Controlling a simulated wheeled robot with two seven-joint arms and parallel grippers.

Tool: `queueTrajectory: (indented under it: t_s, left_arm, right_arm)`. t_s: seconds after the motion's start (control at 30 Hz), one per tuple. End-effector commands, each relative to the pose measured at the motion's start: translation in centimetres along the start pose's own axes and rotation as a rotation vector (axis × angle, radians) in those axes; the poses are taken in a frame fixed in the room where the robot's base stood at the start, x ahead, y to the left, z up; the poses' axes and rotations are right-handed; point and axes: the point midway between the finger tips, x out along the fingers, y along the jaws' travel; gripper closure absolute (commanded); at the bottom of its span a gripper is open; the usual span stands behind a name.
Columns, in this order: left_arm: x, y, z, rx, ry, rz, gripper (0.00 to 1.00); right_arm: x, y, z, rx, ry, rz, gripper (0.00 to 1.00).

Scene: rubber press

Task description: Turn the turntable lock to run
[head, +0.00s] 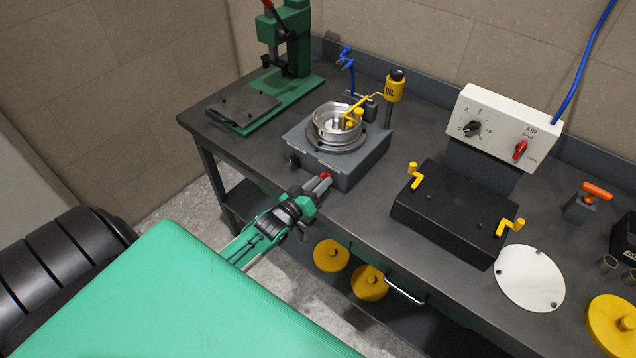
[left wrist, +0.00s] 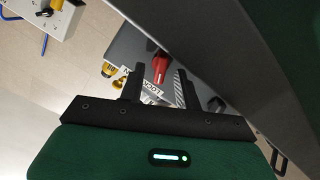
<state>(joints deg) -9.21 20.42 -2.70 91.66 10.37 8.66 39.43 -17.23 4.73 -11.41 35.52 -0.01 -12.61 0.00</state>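The turntable (head: 338,127) is a grey box with a round silver fixture on top. Its red lock knob (head: 325,175) is on the front face, partly covered by my left gripper (head: 318,185). In the left wrist view the red lock knob (left wrist: 161,66) shows between the two dark fingertips of my left gripper (left wrist: 157,85), beside a white label with partly readable lettering. The fingers are apart, with gaps to the knob; I cannot tell how deep it sits between them. Which position the lock points to is unclear. My right gripper is in neither view.
A black fixture (head: 450,215) with yellow clamps lies to the right, before a white air panel (head: 508,125). The bench's front edge is close to my left gripper.

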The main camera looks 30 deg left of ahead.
Motion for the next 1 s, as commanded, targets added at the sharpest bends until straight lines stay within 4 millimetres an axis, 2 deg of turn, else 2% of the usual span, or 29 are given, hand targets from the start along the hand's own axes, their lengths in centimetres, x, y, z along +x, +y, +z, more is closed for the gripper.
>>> queueTrajectory:
  t_s: [0.17,0.33,0.7,1.0]
  left_arm:
    - [-0.01,0.00,0.02,0.000,0.000,0.000,0.66]
    - [-0.02,-0.01,0.01,0.000,0.000,0.000,1.00]
    - [-0.02,0.01,-0.02,0.031,0.001,0.000,1.00]
    - [-0.01,0.06,-0.08,0.208,0.002,-0.002,1.00]
  right_arm:
    - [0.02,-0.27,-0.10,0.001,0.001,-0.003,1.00]
    - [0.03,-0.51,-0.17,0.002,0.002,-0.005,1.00]
    - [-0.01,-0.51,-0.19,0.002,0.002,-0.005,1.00]
    - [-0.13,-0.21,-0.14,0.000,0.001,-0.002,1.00]
